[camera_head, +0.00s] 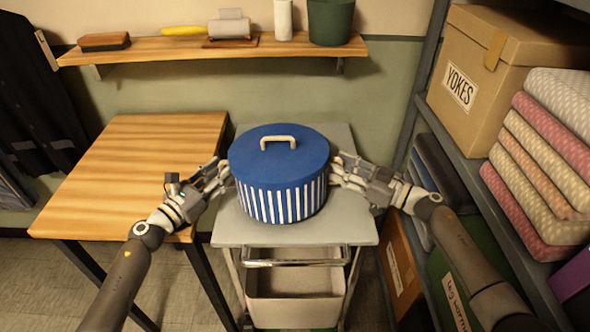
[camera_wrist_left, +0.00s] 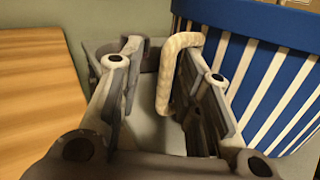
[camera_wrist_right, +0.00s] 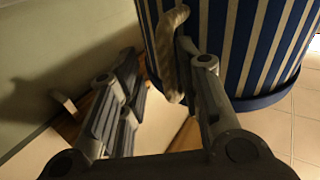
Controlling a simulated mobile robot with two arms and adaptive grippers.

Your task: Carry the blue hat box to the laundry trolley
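The blue hat box (camera_head: 281,175), with a flat blue lid, a cream top handle and white-striped sides, stands upright on the grey top of a trolley (camera_head: 350,226). My left gripper (camera_head: 222,178) is at its left side. In the left wrist view its fingers (camera_wrist_left: 165,90) are apart, with a cream side handle (camera_wrist_left: 165,95) of the box between them, close to one finger. My right gripper (camera_head: 340,172) is at the box's right side. In the right wrist view its fingers (camera_wrist_right: 160,95) are also apart, with the other side handle (camera_wrist_right: 167,55) beside one finger.
A wooden table (camera_head: 130,170) stands at the left of the trolley. A wall shelf (camera_head: 270,49) with brushes and a green pot is behind. At the right, a shelf unit (camera_head: 470,160) holds a YOKES carton (camera_head: 490,75) and folded cloths. A bin (camera_head: 295,285) hangs under the trolley top.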

